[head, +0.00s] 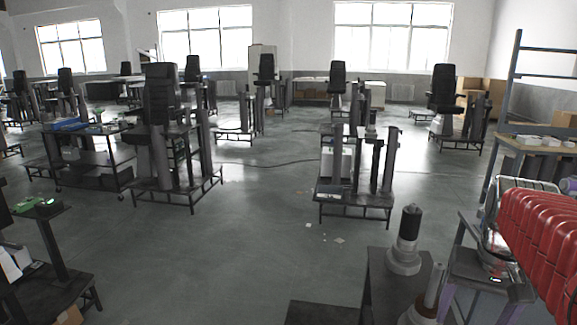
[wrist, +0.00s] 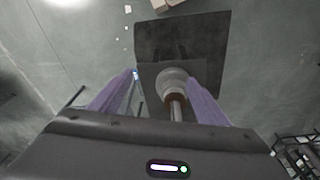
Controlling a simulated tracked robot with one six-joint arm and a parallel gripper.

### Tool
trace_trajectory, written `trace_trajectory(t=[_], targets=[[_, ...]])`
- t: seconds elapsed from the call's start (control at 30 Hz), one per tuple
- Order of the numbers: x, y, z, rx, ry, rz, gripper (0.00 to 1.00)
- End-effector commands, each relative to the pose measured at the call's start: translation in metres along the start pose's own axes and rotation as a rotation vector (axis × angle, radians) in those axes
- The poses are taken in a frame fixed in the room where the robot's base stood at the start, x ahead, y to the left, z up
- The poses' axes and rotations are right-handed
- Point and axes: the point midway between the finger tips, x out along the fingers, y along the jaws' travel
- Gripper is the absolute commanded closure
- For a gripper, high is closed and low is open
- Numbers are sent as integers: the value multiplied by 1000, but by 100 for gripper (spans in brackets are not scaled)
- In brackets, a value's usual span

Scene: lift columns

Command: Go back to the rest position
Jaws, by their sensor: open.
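My gripper (wrist: 160,78) is open in the wrist view, its two purple fingers spread apart with nothing seen held between them. It also shows at the lower right of the head view (head: 452,275), over the front work stand. A lift column part with a pale round base and a metal rod (wrist: 176,106) appears between the fingers in the wrist view. Whether the fingers touch it cannot be told. In the head view this part (head: 426,303) stands near the gripper. A column with a black top and white base (head: 407,243) stands just behind it.
The dark stand (head: 382,285) is directly in front of me; its plate shows in the wrist view (wrist: 207,28). A stand with columns (head: 355,205) is beyond it. A shelf rack (head: 506,95) rises at the right. The grey floor (head: 225,255) is mostly open at centre left.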

Motion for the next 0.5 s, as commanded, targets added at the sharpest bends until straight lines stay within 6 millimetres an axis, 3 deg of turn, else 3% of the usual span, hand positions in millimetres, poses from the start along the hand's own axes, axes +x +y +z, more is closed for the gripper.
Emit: trace_trajectory(t=[0.27,0.5], targets=[[14,-49,39,-126,110,-27,31],[24,-95,85,-270,211,-72,31]])
